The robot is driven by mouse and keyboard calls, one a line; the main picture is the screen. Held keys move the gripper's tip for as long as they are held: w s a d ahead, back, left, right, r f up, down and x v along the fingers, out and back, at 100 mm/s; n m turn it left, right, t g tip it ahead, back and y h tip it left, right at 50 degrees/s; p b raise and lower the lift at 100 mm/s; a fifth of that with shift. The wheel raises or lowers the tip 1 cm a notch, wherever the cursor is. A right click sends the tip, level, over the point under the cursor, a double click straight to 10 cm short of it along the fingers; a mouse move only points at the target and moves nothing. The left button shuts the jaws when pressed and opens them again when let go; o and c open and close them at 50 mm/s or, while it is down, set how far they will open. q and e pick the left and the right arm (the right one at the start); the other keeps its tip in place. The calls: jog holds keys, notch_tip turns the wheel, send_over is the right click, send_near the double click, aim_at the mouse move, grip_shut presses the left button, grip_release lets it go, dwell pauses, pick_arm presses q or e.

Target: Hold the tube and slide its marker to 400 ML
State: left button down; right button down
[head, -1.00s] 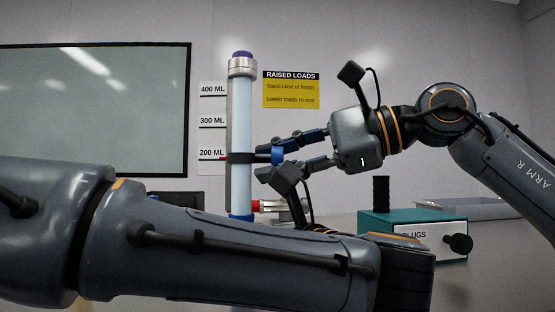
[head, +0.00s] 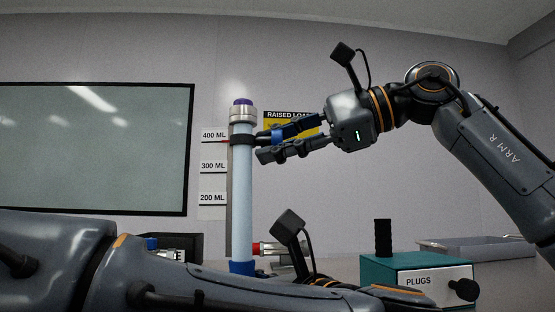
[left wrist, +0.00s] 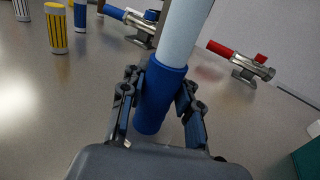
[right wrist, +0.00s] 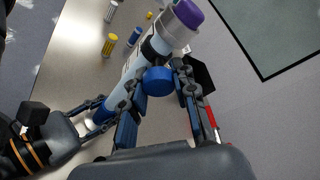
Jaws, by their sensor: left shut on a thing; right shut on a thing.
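The tube (head: 241,205) stands upright, pale blue with a metal collar and purple cap on top and a blue base. Its black marker band (head: 242,140) is near the top, with a red pointer at about the 400 ML label (head: 213,135). My right gripper (head: 268,144) is shut on the marker's blue knob (right wrist: 158,81), right of the tube. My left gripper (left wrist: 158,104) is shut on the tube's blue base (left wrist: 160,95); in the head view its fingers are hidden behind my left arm. The 300 ML (head: 213,166) and 200 ML (head: 213,198) labels are below.
A teal PLUGS box (head: 415,270) with a black post stands at the right, a grey tray (head: 480,246) behind it. Yellow (left wrist: 56,30) and other small cylinders stand at the left wrist view's upper left.

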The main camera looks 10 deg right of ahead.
pick_arm(q)
jog(key=shift+f, duration=0.2)
pick_arm(e)
jog(key=shift+d+r, duration=0.2)
jog(key=shift+r, duration=0.2)
jog(key=c, duration=1.4)
grip_release()
jog(key=o, duration=0.4)
jog(key=shift+s, duration=0.1)
jog(key=shift+f, duration=0.1)
jog(key=v, duration=1.2)
jog(key=shift+s, duration=0.15)
